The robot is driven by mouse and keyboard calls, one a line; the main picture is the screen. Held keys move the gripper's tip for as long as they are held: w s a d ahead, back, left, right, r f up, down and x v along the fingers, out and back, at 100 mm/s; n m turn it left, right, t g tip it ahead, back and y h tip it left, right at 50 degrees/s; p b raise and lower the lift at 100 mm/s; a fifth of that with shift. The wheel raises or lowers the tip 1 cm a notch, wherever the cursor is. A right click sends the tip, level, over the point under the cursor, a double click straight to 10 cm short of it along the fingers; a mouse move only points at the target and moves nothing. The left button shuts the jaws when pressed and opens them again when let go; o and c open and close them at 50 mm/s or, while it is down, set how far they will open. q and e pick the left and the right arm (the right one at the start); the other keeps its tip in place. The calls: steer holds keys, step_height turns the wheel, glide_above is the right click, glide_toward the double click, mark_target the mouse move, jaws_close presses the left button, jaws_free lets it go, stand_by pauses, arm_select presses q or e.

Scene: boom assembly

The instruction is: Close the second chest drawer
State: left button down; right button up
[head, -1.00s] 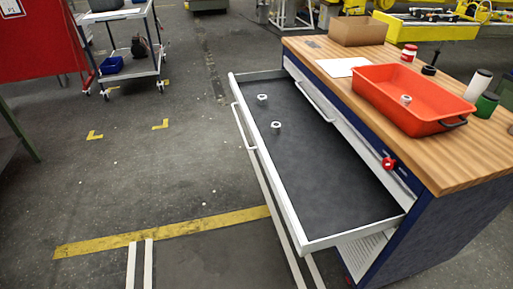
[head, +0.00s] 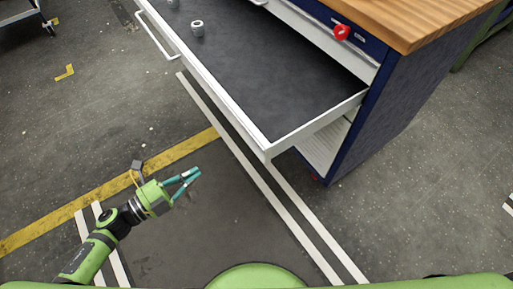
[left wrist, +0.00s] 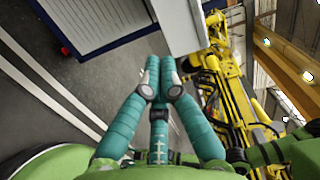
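The chest (head: 385,110) has a blue body and wooden top. Its upper drawer front is shut. The drawer below it (head: 232,122) is pulled far out, with a white frame and dark lining; its white bar handle (head: 157,38) is at upper left. A metal nut-like part (head: 197,27) lies inside, with another at the top edge. My left gripper (head: 196,174) is in front of the drawer and apart from it, its teal fingers converging. In the left wrist view its fingertips (left wrist: 159,60) are together with nothing between them. My right gripper is not in view.
A red knob (head: 341,32) sits on the chest's front. The floor left of the drawer is clear, with yellow and white lines. A wheeled cart shows at the upper left. Yellow machinery (left wrist: 215,85) shows in the left wrist view.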

mark_target(251, 143)
arm_select(q)
steer(key=w+d, duration=0.2)
steer(key=d, duration=0.2)
steer(key=w+d+r+m+g+p, duration=0.1)
steer(key=w+d, duration=0.1)
steer(key=d, duration=0.2)
steer(key=w+d+m+h+p, duration=0.1)
steer(key=w+d, duration=0.1)
steer(key=d, duration=0.2)
steer(key=shift+w+r, duration=0.1)
steer(key=shift+r, duration=0.2)
steer(key=shift+w+d+f, duration=0.1)
steer(key=shift+w+d, duration=0.3)
steer(key=shift+d, duration=0.2)
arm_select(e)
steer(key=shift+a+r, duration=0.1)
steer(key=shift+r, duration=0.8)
